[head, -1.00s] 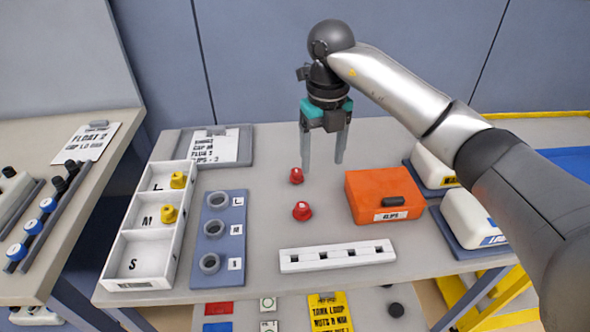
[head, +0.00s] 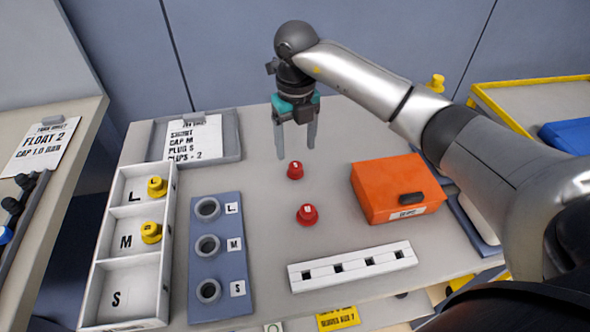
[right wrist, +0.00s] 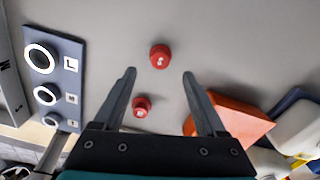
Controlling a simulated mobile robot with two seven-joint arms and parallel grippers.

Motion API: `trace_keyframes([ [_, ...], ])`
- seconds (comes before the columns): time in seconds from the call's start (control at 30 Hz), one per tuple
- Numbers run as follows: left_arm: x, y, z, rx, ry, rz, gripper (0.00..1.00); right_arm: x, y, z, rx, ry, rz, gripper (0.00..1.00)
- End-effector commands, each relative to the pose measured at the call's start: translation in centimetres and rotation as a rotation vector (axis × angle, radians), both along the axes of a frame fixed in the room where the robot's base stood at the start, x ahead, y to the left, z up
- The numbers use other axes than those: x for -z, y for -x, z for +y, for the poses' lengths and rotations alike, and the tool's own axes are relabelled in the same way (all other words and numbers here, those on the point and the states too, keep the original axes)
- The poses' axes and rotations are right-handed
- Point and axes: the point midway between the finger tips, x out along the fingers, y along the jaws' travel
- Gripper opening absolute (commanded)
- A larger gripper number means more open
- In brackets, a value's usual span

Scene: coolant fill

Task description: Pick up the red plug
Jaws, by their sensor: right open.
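Two red plugs stand on the grey table. The far red plug (head: 295,170) is marked S and sits just below my right gripper (head: 296,153) in the head view; the near red plug (head: 307,215) is closer to the front. In the right wrist view one red plug (right wrist: 160,57) lies ahead of the fingertips, and the other (right wrist: 141,105) shows between the fingers, near the left one. My right gripper (right wrist: 159,73) is open, pointing down and empty above the table. My left gripper is not in view.
An orange box (head: 395,190) stands right of the plugs. A white slotted rack (head: 352,267) lies in front. A blue three-ring block (head: 218,270) and a white compartment tray (head: 128,285) with yellow plugs are at left. A clipboard (head: 225,150) lies behind them.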

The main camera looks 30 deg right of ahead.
Motion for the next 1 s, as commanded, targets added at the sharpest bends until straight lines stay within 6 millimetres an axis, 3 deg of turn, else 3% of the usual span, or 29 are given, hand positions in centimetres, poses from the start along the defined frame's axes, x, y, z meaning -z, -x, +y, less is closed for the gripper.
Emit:
trace_keyframes([
  [0.1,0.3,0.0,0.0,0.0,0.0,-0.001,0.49,1.7,0.0,0.0,0.001,-0.001,0.002,0.74],
  [0.37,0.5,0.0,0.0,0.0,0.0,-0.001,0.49,3.1,0.0,0.0,0.0,-0.001,0.0,0.74],
  [0.67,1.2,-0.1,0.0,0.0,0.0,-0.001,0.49,7.3,0.1,0.0,0.001,-0.001,0.001,0.74],
  [0.9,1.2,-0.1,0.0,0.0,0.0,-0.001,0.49,7.5,0.0,0.0,0.0,-0.001,-0.002,0.74],
  [1.0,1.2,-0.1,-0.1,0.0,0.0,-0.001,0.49,7.4,0.0,0.0,0.0,-0.001,-0.002,0.62],
])
